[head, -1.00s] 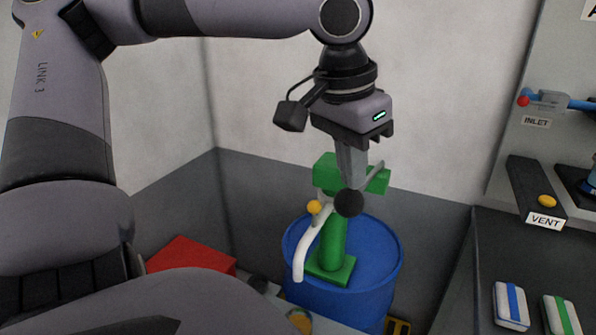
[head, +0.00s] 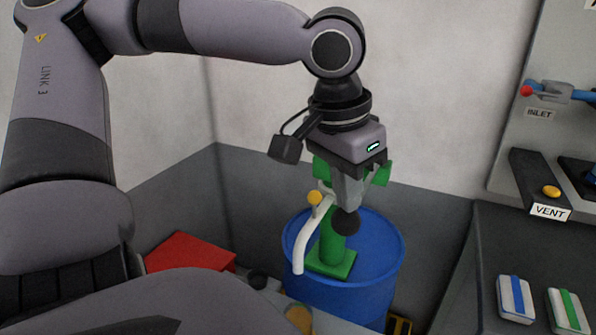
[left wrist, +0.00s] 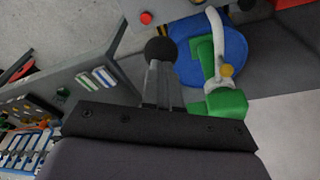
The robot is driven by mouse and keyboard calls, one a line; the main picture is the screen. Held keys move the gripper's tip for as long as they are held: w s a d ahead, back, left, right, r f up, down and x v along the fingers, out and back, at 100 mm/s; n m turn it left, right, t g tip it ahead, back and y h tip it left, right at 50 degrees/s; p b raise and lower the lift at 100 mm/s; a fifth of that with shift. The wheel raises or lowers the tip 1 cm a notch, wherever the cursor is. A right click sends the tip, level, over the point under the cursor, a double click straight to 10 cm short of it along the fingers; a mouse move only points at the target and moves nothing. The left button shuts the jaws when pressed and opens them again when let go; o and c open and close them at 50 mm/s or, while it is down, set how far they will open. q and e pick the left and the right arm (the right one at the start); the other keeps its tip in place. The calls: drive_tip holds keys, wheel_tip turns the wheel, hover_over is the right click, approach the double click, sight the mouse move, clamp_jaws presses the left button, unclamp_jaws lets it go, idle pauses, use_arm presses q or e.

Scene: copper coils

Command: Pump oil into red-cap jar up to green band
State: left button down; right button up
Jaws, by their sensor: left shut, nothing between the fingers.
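The green hand pump (head: 333,245) stands on the blue drum (head: 375,265). Its white curved spout (head: 309,235) hangs down on the left, with a yellow knob (head: 314,198) near its top. My left gripper (head: 346,206) points down, shut and empty, with its fingertips at the top of the black ball (head: 346,223) of the pump lever. The left wrist view shows the ball (left wrist: 160,51) just beyond the fingertips (left wrist: 160,68); I cannot tell if they press on it. No red-cap jar or green band can be made out. My right gripper is out of view.
A red box (head: 190,252) lies left of the drum. Below the spout, a round amber thing (head: 299,318) is partly hidden by my arm. On the right are the VENT panel (head: 548,212) and blue- and green-striped blocks (head: 515,299) (head: 569,310).

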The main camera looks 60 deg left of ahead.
sight(345, 222)
use_arm(q)
drive_tip(key=shift+w+f+b, duration=0.1)
drive_tip(key=shift+f+b, duration=1.15)
drive_tip(key=shift+f, duration=1.7)
drive_tip(key=shift+r, duration=0.2)
drive_tip(key=r+p, duration=0.5)
drive_tip(key=p, duration=0.2)
drive_tip(key=shift+w+a+r, duration=0.2)
drive_tip(key=shift+w+r, duration=0.05)
drive_tip(key=shift+r, duration=0.15)
wheel_tip(345, 222, up, 2)
drive_tip(key=shift+w, duration=0.15)
wheel_tip(345, 222, up, 11)
drive_tip(key=shift+w+a+f, duration=0.15)
drive_tip(key=shift+w+a, duration=0.15)
drive_tip(key=shift+w, duration=0.1)
